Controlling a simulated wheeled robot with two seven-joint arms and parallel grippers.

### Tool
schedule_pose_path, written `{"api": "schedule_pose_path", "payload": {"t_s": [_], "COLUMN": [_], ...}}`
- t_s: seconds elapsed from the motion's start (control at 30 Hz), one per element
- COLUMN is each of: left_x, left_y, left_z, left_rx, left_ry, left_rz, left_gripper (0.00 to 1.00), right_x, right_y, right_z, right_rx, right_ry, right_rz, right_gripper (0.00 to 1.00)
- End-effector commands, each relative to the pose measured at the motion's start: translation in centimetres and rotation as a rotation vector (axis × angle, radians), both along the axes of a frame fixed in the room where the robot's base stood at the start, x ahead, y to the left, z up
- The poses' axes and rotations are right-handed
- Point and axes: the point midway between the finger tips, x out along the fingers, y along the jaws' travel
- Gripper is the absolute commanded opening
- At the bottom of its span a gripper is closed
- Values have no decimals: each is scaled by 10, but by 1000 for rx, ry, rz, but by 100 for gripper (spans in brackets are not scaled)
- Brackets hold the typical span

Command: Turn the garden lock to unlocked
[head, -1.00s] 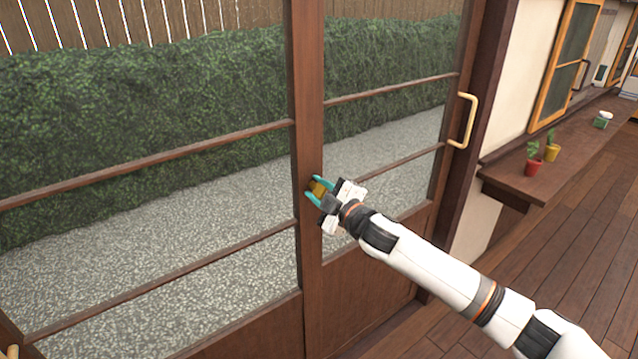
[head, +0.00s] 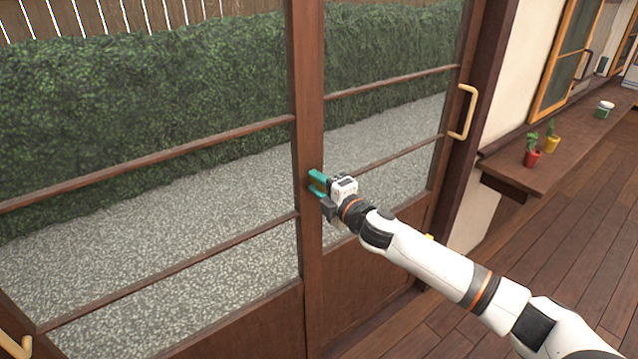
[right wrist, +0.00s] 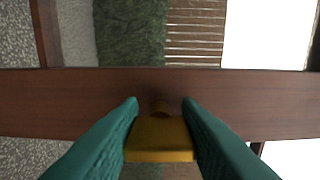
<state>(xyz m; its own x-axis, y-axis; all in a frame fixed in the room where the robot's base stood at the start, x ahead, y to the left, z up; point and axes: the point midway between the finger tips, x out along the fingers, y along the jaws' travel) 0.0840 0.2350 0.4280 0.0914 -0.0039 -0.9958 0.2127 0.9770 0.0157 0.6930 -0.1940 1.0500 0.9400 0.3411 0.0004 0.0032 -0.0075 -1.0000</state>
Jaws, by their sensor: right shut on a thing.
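The garden lock (right wrist: 160,140) is a brass-yellow knob on the brown middle stile (head: 308,130) of the glazed sliding doors. My right gripper (head: 316,184), with teal fingers, is at the stile in the head view and hides most of the lock there. In the right wrist view the two teal fingers (right wrist: 160,125) are shut on the lock, one on each side. The lock's short stem meets the wood between the fingertips. My left gripper is not in view.
A pale handle (head: 463,112) is on the right door, and another (head: 15,345) is at the lower left. A wooden shelf (head: 560,150) with small pots stands at the right. The wooden floor is open at the lower right.

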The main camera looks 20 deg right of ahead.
Motion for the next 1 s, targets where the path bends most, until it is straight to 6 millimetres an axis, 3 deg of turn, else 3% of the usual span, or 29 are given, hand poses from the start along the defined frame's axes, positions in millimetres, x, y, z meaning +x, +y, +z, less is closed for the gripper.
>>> {"api": "schedule_pose_path", "payload": {"t_s": [0.4,0.43,0.53,0.83,1.0], "left_x": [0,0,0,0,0], "left_y": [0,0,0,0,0], "left_z": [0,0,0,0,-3], "left_rx": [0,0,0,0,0], "left_ry": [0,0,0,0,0], "left_rz": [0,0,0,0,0], "left_gripper": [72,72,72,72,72], "right_x": [0,0,0,-1,-14], "right_y": [1,1,1,0,-6], "right_z": [-1,-1,-1,-1,-3], "right_rx": [-9,-9,-8,-7,-7], "right_ry": [-1,-1,-2,-1,-1], "right_rz": [2,2,1,0,0], "right_gripper": [8,36,52,53,53]}}
